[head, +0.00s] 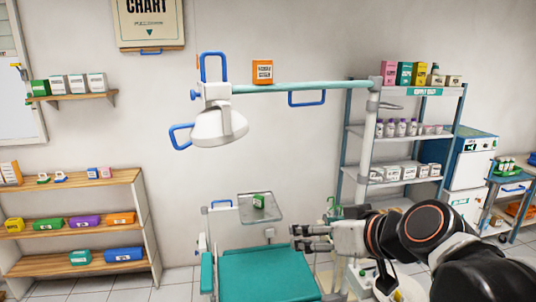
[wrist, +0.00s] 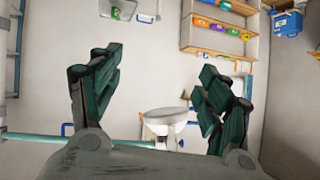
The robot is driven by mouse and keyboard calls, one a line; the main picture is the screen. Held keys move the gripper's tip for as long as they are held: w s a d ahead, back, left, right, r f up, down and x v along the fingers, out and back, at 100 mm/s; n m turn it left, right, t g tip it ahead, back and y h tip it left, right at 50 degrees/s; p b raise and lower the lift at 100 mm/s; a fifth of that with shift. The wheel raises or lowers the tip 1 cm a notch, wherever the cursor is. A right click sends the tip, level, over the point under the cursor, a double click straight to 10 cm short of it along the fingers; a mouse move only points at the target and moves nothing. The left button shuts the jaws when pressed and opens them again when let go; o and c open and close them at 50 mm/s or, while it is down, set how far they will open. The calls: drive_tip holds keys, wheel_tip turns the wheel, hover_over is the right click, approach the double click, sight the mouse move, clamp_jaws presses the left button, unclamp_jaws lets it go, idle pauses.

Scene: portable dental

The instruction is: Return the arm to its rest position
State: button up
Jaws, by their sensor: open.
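My arm reaches in from the lower right of the head view, and my gripper (head: 312,238) points left, in front of the area beside the dental chair. In the wrist view my gripper (wrist: 160,95) has its two dark green fingers wide apart, with nothing between them. The dental lamp (wrist: 166,116) shows beyond the fingers in the wrist view. No object is held.
The teal dental chair (head: 262,272) is at the lower middle, with a small tray (head: 280,216) holding a green box (head: 259,201). The lamp head (head: 220,125) hangs from a teal arm (head: 300,87) bearing an orange box (head: 262,72). Shelves (head: 85,180) stand left; a supply rack (head: 402,133) stands right.

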drive_tip(key=s+d+f+m+g+h+b, duration=0.1)
drive_tip(key=s+d+f+h+b, duration=0.1)
drive_tip(key=f, duration=0.6)
drive_tip(key=s+d+f+m+g+h+b, duration=0.1)
drive_tip(key=s+d+f+h+b, duration=0.1)
drive_tip(key=s+d+f+b, duration=0.2)
drive_tip(key=s+d+f+m+g+h+b, duration=0.1)
drive_tip(key=s+d+f+b, duration=0.3)
drive_tip(key=f, duration=0.9)
drive_tip(key=shift+s+m+h+b, duration=0.4)
drive_tip(key=shift+s+m+b, duration=0.2)
drive_tip(key=shift+s+b, duration=0.35)
drive_tip(key=shift+c, duration=0.6)
